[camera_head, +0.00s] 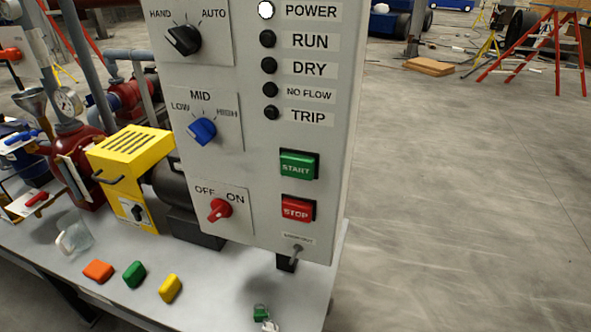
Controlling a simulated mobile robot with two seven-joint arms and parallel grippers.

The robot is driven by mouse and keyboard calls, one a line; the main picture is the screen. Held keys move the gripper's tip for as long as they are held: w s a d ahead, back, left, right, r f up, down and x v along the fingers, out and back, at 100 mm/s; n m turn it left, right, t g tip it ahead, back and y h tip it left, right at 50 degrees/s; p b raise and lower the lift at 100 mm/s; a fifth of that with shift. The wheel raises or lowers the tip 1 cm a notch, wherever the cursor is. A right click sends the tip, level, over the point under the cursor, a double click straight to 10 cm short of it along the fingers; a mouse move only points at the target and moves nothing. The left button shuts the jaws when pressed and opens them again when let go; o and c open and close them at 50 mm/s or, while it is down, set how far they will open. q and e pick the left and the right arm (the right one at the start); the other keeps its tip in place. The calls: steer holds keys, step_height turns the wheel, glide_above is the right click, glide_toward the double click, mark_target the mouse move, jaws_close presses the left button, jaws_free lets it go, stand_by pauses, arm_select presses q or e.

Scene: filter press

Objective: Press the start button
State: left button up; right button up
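The green START button (298,166) is on the lower right of the grey control panel (240,140). The red STOP button (297,209) sits directly below it. The white POWER lamp (265,10) looks lit, while the RUN, DRY, NO FLOW and TRIP lamps are dark. The red OFF/ON knob (220,209), blue LOW/MID/HIGH knob (202,131) and black HAND/AUTO knob (184,40) are on the panel's left. Neither of my grippers is in view.
A yellow box (128,150) and red pump parts (80,150) stand to the left. Open concrete floor (450,200) lies to the right.

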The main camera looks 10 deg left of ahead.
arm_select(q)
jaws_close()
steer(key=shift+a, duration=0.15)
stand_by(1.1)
